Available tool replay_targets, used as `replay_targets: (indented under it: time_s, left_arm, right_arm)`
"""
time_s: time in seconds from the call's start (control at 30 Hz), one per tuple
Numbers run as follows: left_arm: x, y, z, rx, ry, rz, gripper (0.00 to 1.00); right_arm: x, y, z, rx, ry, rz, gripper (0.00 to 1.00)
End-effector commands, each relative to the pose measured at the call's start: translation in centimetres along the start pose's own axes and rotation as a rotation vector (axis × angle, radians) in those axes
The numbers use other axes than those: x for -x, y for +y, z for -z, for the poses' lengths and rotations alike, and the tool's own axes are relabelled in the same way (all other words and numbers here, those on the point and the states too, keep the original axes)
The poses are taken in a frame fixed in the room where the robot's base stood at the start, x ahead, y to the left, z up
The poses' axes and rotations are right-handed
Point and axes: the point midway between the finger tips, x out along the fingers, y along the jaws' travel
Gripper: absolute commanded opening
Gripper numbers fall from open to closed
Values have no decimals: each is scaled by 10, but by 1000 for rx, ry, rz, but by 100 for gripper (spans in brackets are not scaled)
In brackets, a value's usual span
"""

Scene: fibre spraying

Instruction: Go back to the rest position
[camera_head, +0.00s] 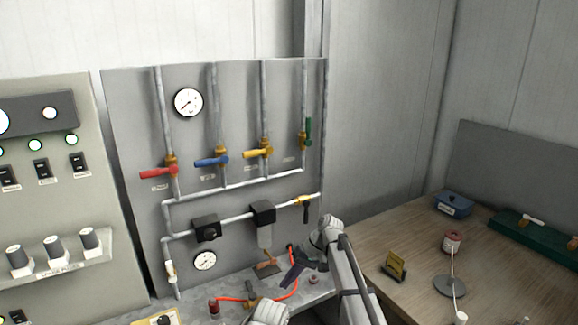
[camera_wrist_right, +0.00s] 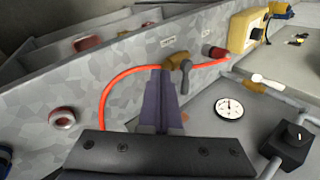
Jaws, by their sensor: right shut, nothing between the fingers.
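My right gripper (camera_head: 286,284) is dark and sits in front of the lower part of the grey pipe panel (camera_head: 130,100), just above the grey ledge (camera_head: 190,312). Its arm comes in from the lower right. In the right wrist view its fingers (camera_wrist_right: 168,75) are together, with nothing between them. An orange hose (camera_head: 294,288) runs close behind the fingers and shows on both sides of them in the wrist view (camera_wrist_right: 105,95). A small brass valve (camera_wrist_right: 180,62) appears at the fingertips; I cannot tell whether they touch. My left gripper does not show.
The panel has red (camera_head: 158,172), blue (camera_head: 210,161), yellow (camera_head: 257,153) and green (camera_head: 309,131) valve handles, all above my right gripper. A control cabinet (camera_head: 75,190) stands left. A wooden table (camera_head: 420,260) with small items stands right.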

Motion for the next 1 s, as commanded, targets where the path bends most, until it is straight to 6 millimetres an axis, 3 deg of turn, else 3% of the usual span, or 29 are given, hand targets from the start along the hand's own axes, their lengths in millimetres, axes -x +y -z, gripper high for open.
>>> replay_targets:
  time_s: [0.03,0.2,0.3,0.4,0.5,0.6,1.0]
  left_arm:
    - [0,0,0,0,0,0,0]
    - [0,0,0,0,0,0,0]
    - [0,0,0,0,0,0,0]
    - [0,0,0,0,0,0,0]
    - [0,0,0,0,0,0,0]
    - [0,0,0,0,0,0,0]
    - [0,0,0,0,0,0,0]
  right_arm:
    - [-18,-6,-54,9,-20,-78,0]
    - [-47,2,-165,39,-57,-359,0]
    - [-50,12,-217,62,-62,-505,0]
    - [-48,22,-253,82,-59,-617,0]
    - [-44,28,-273,96,-54,-688,0]
    - [-41,31,-281,102,-50,-723,0]
    - [-41,31,-279,102,-49,-729,0]
